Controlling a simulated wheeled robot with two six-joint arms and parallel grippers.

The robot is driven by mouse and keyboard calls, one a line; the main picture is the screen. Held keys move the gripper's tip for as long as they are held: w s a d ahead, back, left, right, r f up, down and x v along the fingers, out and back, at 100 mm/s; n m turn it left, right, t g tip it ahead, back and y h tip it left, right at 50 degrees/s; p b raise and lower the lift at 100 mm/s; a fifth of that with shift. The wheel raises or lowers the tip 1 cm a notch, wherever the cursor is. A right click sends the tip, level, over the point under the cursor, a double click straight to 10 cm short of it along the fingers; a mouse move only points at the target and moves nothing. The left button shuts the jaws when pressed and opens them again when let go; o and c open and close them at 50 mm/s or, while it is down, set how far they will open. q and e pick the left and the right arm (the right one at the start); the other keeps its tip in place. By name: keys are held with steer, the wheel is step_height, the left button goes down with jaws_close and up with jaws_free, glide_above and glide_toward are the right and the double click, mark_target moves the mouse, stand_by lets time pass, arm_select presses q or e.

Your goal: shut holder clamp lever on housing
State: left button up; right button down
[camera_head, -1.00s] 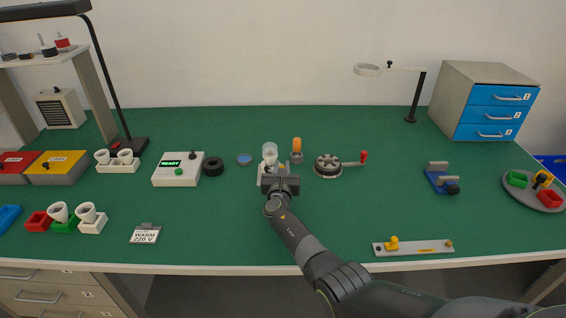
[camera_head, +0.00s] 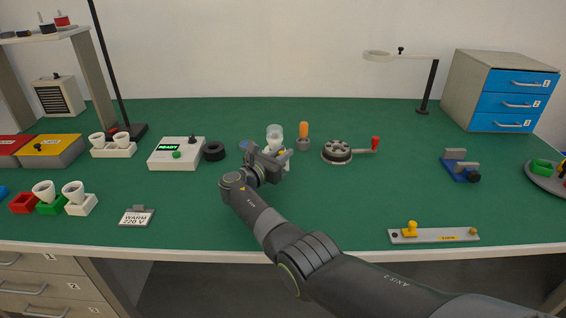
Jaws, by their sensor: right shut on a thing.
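The holder with a clear bulb or glass cup (camera_head: 274,132) on top stands near the middle of the bench. Its white body and a small yellow part (camera_head: 285,154) show just behind my right gripper (camera_head: 272,155). My right gripper is shut at the front of this holder, turned at an angle. The clamp lever itself is hidden by the gripper, so its angle cannot be told. My left gripper is not in view.
An orange-handled tool (camera_head: 304,134) stands close right of the holder. A dark round fixture (camera_head: 337,151) with a red-knobbed crank is further right. A black ring (camera_head: 214,151) and the white READY box (camera_head: 176,154) are left.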

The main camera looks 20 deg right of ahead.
steer(key=shift+a+b, duration=0.1)
steer(key=shift+b, duration=0.2)
stand_by(0.4)
steer(key=c, duration=1.4)
jaws_free()
